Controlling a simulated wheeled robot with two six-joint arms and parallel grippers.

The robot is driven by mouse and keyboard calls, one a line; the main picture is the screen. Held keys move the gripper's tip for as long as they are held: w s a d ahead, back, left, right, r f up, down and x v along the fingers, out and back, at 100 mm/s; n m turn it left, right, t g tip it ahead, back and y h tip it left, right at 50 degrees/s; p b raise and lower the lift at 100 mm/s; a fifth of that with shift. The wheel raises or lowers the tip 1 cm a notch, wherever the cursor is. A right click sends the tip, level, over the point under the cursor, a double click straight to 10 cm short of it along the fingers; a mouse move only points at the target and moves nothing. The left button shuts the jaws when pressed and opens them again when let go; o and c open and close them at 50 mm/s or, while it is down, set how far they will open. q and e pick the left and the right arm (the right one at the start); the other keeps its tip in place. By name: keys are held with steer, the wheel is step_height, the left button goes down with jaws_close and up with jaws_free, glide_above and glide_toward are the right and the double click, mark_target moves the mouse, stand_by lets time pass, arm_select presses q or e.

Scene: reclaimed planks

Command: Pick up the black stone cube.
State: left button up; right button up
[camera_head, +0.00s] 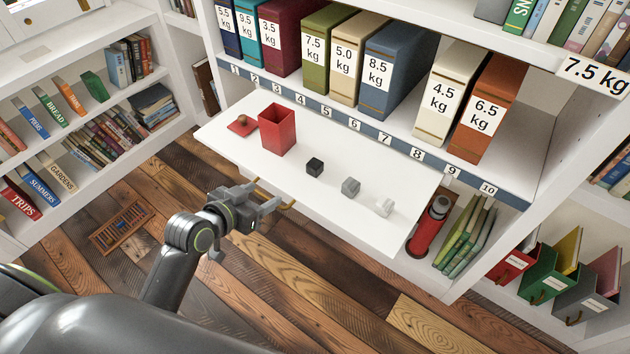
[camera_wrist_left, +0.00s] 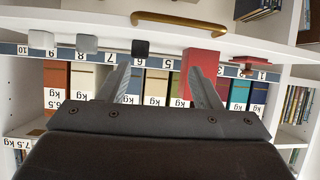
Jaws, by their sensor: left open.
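The black stone cube (camera_head: 315,166) sits on the white pull-out shelf (camera_head: 240,165), between the red box and a grey stone. It also shows in the left wrist view (camera_wrist_left: 140,48), which is upside down. My left gripper (camera_head: 268,197) is open and empty, at the front edge of the shelf, to the lower left of the cube in the head view. In the left wrist view its fingers (camera_wrist_left: 160,72) point toward the shelf with nothing between them. The cube is apart from the fingers. My right gripper is not in view.
An open red box (camera_head: 277,132) and its red lid (camera_head: 241,125) lie left of the cube. A grey stone (camera_head: 350,187) and a whitish stone (camera_head: 384,207) lie to its right. Weighted binders (camera_head: 392,70) stand behind. A gold handle (camera_wrist_left: 178,21) is on the shelf front.

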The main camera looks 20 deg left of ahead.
arm_select(q)
step_height(320, 180, up, 3)
steer(key=d+m+h, duration=0.1)
steer(key=d, duration=0.1)
steer(key=b, duration=0.3)
glide_toward(311, 167)
steer(key=shift+t, duration=0.3)
steer(key=x, duration=0.4)
steer(key=shift+a+f, duration=0.2)
steer(key=shift+f, duration=0.1)
steer(key=x, duration=0.5)
steer(key=shift+d+f+b, duration=0.1)
steer(key=shift+d+b, duration=0.2)
steer(key=shift+w+d+f, duration=0.1)
steer(key=shift+w+f, duration=0.05)
steer(key=shift+w, duration=0.3)
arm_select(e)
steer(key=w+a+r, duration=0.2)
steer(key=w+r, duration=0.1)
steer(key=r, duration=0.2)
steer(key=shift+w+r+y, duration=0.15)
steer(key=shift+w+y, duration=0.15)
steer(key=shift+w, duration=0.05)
arm_select(q)
steer(key=shift+c, duration=0.5)
steer(key=c, duration=1)
